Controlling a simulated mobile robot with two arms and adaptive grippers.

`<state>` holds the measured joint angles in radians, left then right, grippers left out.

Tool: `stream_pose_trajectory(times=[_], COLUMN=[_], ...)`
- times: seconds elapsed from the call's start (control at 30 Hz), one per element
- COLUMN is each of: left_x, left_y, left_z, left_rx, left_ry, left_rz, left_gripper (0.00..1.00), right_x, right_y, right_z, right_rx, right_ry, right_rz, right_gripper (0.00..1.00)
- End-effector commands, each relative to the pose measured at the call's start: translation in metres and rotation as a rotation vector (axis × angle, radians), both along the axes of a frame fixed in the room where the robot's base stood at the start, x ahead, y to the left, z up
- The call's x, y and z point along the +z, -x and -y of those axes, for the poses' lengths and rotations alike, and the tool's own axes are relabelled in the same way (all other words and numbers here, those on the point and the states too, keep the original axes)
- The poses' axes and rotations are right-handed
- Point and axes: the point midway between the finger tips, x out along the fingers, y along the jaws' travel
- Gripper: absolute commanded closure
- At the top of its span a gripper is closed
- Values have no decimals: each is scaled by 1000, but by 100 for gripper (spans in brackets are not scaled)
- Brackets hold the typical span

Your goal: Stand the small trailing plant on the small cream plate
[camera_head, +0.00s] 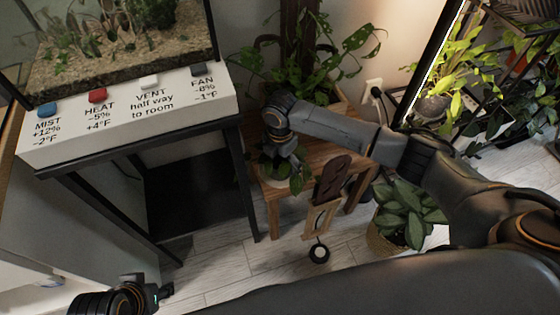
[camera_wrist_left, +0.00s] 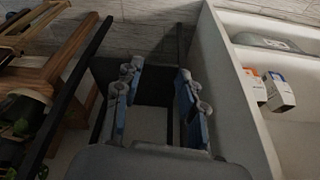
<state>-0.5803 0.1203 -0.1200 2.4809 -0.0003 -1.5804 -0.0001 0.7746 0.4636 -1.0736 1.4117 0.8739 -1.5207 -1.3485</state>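A small plant with green leaves (camera_head: 296,176) sits at the front left of the low wooden table (camera_head: 273,209), in a pale pot or dish partly hidden by my right arm. My right gripper (camera_head: 284,155) points down right at this plant. Its fingertips are hidden among the leaves, so I cannot tell whether it holds anything. I cannot make out the small cream plate for certain. My left gripper (camera_head: 165,293) is low at the bottom left, away from the table. In the left wrist view the left gripper (camera_wrist_left: 155,95) has its fingers apart with nothing between them.
A larger trailing plant (camera_head: 310,75) stands at the back of the wooden table. A white control panel (camera_head: 130,115) on a black stand is to the left. A basket plant (camera_head: 405,212) stands on the floor at right. Small boxes (camera_wrist_left: 278,92) lie in a pale bin.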

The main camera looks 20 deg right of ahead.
Motion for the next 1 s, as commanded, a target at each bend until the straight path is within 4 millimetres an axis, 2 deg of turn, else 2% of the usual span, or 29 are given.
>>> stream_pose_trajectory(times=[0.47, 0.7, 0.8, 1.0], left_x=[0, 10, -21, -56], left_y=[0, -2, -10, -15], left_z=[0, 1, 2, 4], left_rx=[0, 0, -2, -4], left_ry=[0, 1, 0, 0], left_rz=[0, 2, -19, -38], left_gripper=[60, 60, 60, 60], right_x=[6, 49, 70, 106], right_y=[-1, -1, -1, -1], right_z=[0, 0, 0, 0], right_rx=[0, 1, 0, 0], right_ry=[0, -1, -1, -1], right_rz=[2, 4, 4, 3], right_gripper=[0, 0, 0, 0])
